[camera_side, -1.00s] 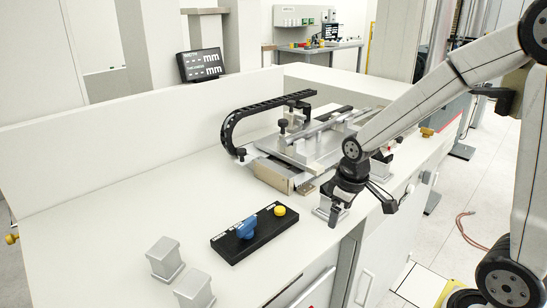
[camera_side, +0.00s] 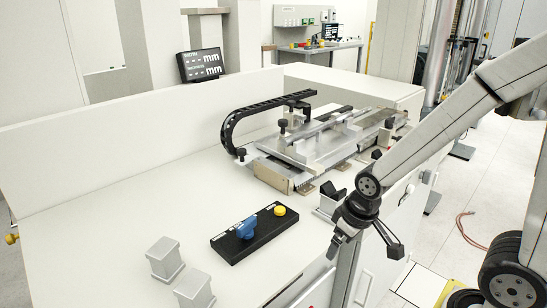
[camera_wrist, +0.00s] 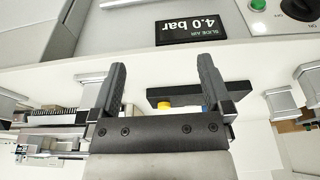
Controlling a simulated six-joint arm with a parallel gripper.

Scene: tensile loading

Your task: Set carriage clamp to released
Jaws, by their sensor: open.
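The metal carriage rig (camera_side: 315,140) sits at the back right of the white bench, with black knobs standing on it. A black control box (camera_side: 232,250) lies on the bench in front of it, with a blue knob (camera_side: 246,229) and a round yellow button (camera_side: 279,211); its white labels are too small to read. My gripper (camera_side: 336,250) is open and empty by the bench's front edge, right of the box and apart from it. In the wrist view my two fingers (camera_wrist: 162,78) are spread, with the box (camera_wrist: 238,95) and yellow button (camera_wrist: 164,101) beyond them.
A black cable chain (camera_side: 236,118) arches behind the rig. A display (camera_wrist: 190,28) reads 4.0 bar.

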